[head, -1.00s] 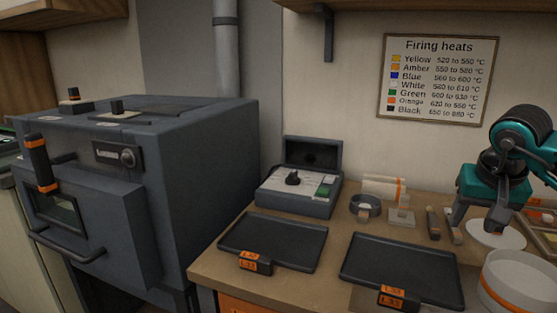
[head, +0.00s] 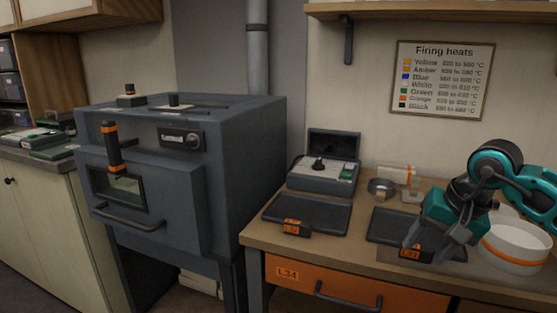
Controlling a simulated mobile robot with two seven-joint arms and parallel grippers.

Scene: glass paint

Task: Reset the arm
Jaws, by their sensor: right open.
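My right gripper (head: 428,246) is on the right of the head view, on a teal and black arm that comes in from the right edge. Its grey fingers point down, spread open with nothing seen between them. They are in front of the right dark tray (head: 382,226) and hide part of it. Whether they touch the tray I cannot tell. My left gripper is not in view.
A dark kiln (head: 240,165) stands left of the wooden bench (head: 262,232). The bench holds another dark tray (head: 318,213), an open grey box (head: 325,180) and a white tub (head: 517,248) beside my right arm. An orange drawer (head: 310,285) is below.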

